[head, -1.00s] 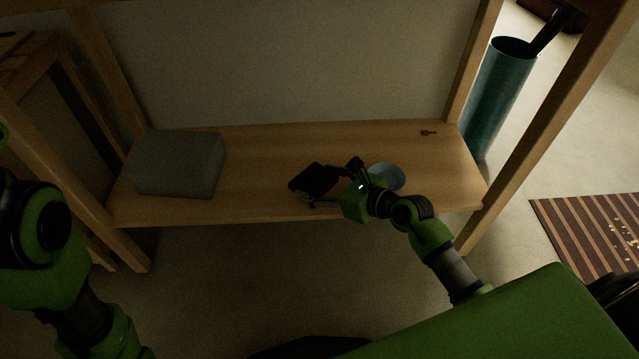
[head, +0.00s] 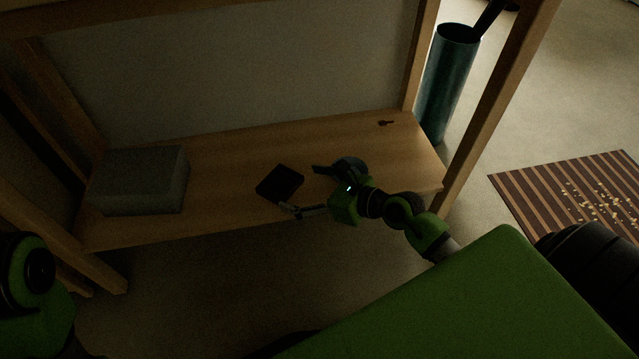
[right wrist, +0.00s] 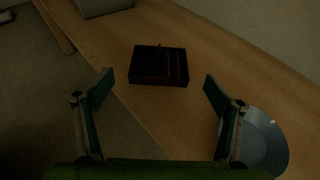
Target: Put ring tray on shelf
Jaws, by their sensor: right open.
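The ring tray (head: 280,184), a small dark square tray, lies on the wooden shelf (head: 222,160) near its front edge. In the right wrist view the tray (right wrist: 158,66) sits ahead of the fingertips, with slots along one side. My right gripper (head: 303,190) is open and empty, just right of the tray in the head view and apart from it. It also shows in the right wrist view (right wrist: 157,88) with its fingers wide apart. My left arm shows at the lower left of the head view, but its gripper is not seen.
A grey box (head: 140,180) stands on the shelf's left end. A blue-grey bowl (right wrist: 254,142) is beside my right gripper. A small key-like item (head: 386,123) lies at the back right. A teal bin (head: 447,80) and a striped rug (head: 570,200) are on the right.

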